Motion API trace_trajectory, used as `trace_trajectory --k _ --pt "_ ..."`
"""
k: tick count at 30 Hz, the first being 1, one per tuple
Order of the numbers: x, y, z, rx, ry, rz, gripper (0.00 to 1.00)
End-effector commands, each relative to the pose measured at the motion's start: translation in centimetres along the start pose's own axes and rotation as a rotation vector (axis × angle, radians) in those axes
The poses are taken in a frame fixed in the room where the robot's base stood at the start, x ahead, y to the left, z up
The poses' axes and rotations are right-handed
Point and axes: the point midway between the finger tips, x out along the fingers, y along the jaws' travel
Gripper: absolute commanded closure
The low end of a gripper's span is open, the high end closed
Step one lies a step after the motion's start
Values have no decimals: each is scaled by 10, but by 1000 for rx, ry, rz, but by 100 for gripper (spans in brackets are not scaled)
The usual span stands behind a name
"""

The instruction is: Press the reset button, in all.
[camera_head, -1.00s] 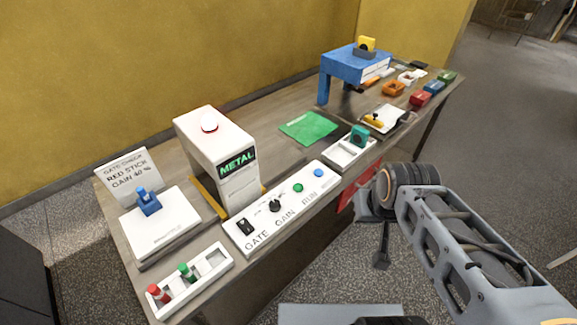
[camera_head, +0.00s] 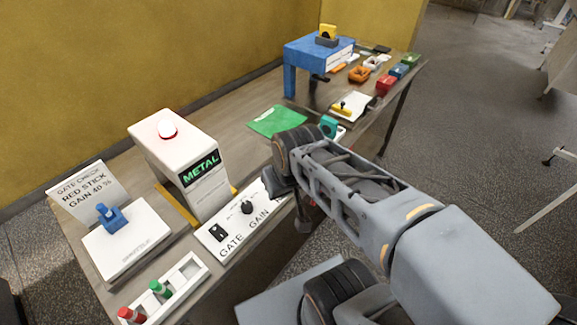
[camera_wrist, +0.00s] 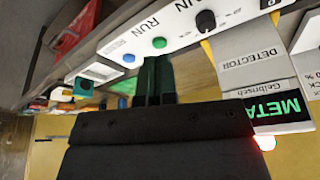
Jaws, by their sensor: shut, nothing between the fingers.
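The white control panel (camera_head: 222,238) lies along the table's front edge. My arm hides its right part in the head view. In the wrist view the panel (camera_wrist: 188,40) shows a blue button (camera_wrist: 129,58), a green button (camera_wrist: 159,42) by the word RUN and a black GAIN knob (camera_wrist: 206,20). The small label by the blue button is too faint to read surely. My gripper (camera_wrist: 155,60) is shut and empty. Its fingertips appear just below the green button and right of the blue one in the wrist view; I cannot tell whether they touch the panel.
The white detector (camera_head: 185,160) shows METAL under a red-lit dome (camera_head: 167,130). A rack (camera_head: 165,285) with red and green sticks stands at the front left. A scale-like white box (camera_head: 128,238), green sheet (camera_head: 275,121) and blue stand (camera_head: 305,58) are also on the table.

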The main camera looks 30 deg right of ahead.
Motion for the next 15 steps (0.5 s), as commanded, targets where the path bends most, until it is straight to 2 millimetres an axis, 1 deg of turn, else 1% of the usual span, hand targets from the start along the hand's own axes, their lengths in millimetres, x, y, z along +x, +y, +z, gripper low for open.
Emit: trace_trajectory --k 5,8,12,15 --pt "-3 4 -31 -38 -94 -126 100" --pt "1 14 -58 -64 -122 -252 100" --pt "13 35 -95 -93 -84 -425 100" --pt "22 55 -117 -106 -18 -519 100"
